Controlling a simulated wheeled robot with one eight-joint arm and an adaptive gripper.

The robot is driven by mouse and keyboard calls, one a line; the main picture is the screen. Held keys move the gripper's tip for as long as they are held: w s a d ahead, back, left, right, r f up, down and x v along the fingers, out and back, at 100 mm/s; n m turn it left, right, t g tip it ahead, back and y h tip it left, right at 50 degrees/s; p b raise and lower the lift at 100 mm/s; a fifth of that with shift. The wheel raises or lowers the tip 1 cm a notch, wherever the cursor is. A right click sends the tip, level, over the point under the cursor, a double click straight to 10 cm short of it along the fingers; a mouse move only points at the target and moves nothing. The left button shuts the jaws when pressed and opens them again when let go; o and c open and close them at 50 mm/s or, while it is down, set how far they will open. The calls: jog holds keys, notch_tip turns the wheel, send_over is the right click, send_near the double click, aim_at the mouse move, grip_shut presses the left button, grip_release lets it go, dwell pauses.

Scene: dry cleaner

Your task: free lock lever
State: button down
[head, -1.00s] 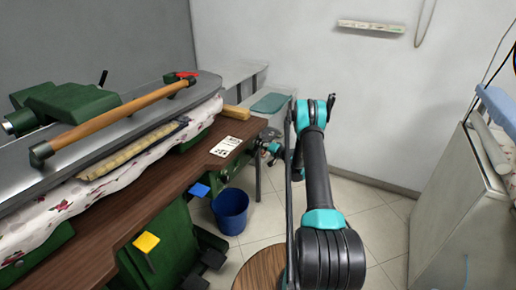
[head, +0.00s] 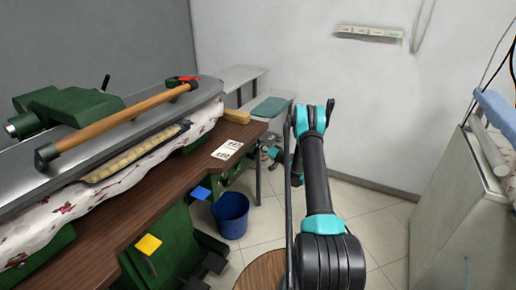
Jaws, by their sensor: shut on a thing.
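The ironing press has a long grey upper plate (head: 120,125) with a wooden handle bar (head: 120,117) and a red piece (head: 184,79) at its far end. A black lever (head: 105,82) sticks up behind its green housing (head: 65,106). I cannot tell from this view which part is the lock lever. My gripper (head: 268,153) is low beyond the right end of the brown table, beside the green frame. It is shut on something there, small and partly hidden. My black and teal arm reaches up and folds down to it.
A brown table (head: 130,205) carries the press and a paper card (head: 227,149). A blue bucket (head: 230,214) stands on the floor below. Yellow (head: 148,244) and blue (head: 201,193) pedals stick out. A grey cabinet (head: 460,205) stands right.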

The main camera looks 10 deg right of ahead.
jog(key=c, duration=1.4)
grip_release()
jog(key=shift+o, duration=0.2)
jog(key=shift+s, duration=0.1)
jog(key=v, duration=1.2)
jog(key=shift+d, duration=0.1)
